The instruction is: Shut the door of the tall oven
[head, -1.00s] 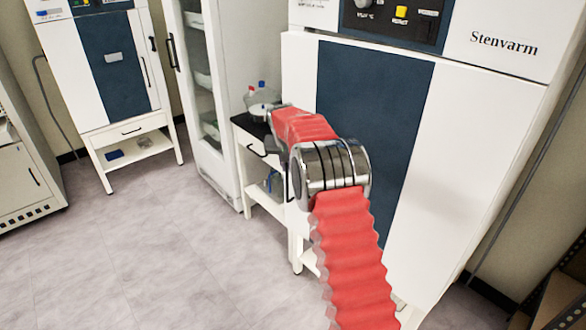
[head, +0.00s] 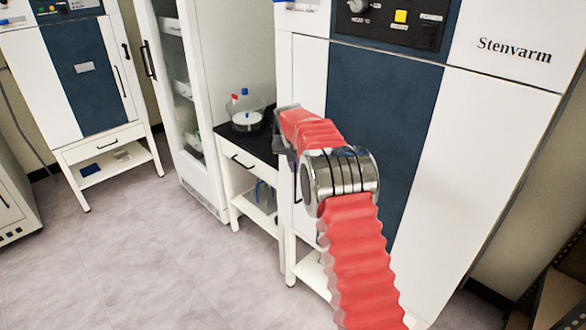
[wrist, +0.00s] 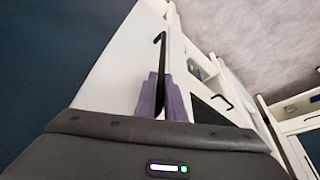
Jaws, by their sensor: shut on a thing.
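The tall oven (head: 500,120) marked Stenvarm stands at the right in the head view. Its white door (head: 470,165) has a wide dark blue panel (head: 392,105). The door looks flush or nearly flush with the body; I cannot tell whether a small gap is left. My gripper (wrist: 160,88) is shut on the black door handle (wrist: 160,50) near the door's free edge in the wrist view. The purple fingers lie on both sides of the bar.
Left of the oven is a low bench (head: 250,143) with a dark top and a bowl holding bottles (head: 246,118). A tall glass-fronted cabinet (head: 176,105) and another blue-panelled oven (head: 90,75) stand farther left. The floor (head: 150,250) at front left is clear.

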